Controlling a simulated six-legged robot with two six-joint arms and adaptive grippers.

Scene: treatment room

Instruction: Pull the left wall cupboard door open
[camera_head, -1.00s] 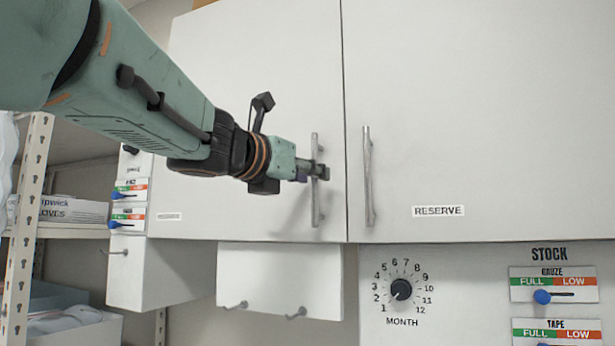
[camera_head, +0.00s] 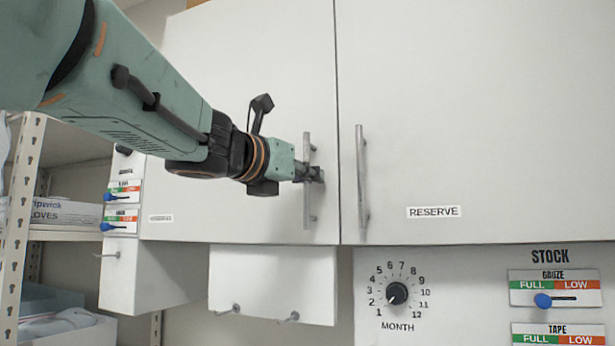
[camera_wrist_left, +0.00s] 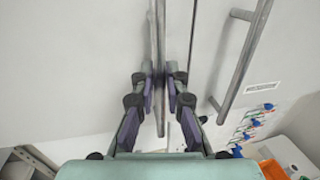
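The left wall cupboard door (camera_head: 235,80) is white and looks shut, level with the right door. Its upright metal bar handle (camera_head: 308,215) is near its right edge; in the left wrist view the handle (camera_wrist_left: 160,45) runs down between the fingers. My left gripper (camera_head: 312,174) is at the handle's middle. In the left wrist view my left gripper (camera_wrist_left: 161,92) has one finger on each side of the bar, with a small gap on both sides, so it looks open around the handle. My right gripper is not in view.
The right door (camera_head: 470,90), labelled RESERVE, has its own bar handle (camera_head: 362,180) close by. Below are a month dial (camera_head: 397,293), a stock panel (camera_head: 555,258) and a small white box with hooks (camera_head: 272,280). A shelf rack (camera_head: 22,220) stands at left.

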